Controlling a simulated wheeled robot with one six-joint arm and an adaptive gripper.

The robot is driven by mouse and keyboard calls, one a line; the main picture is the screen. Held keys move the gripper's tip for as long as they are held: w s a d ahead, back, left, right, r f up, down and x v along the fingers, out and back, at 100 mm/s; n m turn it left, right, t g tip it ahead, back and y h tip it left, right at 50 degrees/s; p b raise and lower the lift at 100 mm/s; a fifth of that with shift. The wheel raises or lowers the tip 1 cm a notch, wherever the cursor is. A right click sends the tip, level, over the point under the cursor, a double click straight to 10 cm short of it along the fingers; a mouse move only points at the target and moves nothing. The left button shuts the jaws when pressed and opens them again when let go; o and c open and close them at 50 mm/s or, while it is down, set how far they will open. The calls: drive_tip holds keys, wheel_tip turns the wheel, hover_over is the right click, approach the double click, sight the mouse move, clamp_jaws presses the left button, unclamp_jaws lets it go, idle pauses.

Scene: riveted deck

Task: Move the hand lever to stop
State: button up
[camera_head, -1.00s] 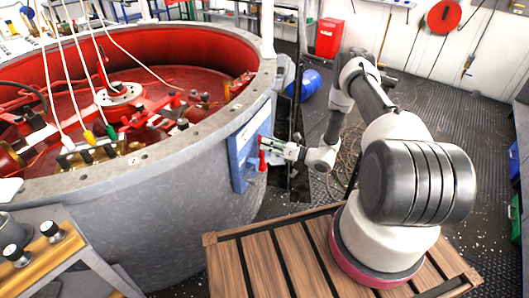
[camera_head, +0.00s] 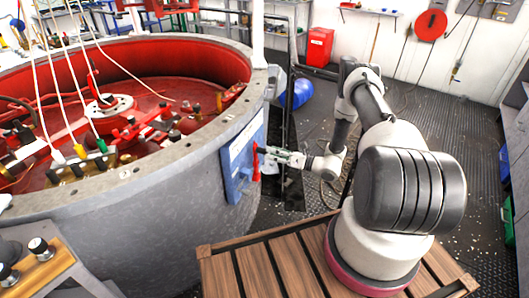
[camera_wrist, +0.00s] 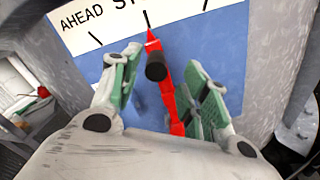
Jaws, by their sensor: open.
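The hand lever (camera_wrist: 168,88) is red with a black knob (camera_wrist: 156,67), on a blue plate (camera_head: 243,157) fixed to the side of the grey tank. In the wrist view its pointed tip is at the middle of three black marks, below the partly cut-off word starting "ST" on the white label (camera_wrist: 100,20). "AHEAD" is to its left. My gripper (camera_wrist: 160,82) is open, with its green-padded fingers on either side of the lever. I see gaps between fingers and lever. In the head view the lever (camera_head: 256,165) hangs at my gripper's front.
The round grey tank (camera_head: 120,215) with a red interior fills the left. A slatted wooden platform (camera_head: 245,270) lies below my arm. A blue drum (camera_head: 298,92) and red bin (camera_head: 320,46) stand behind. The dark floor at right is mostly clear.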

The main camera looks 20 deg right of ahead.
drive_tip(key=v, duration=0.7)
drive_tip(key=shift+s, duration=0.25)
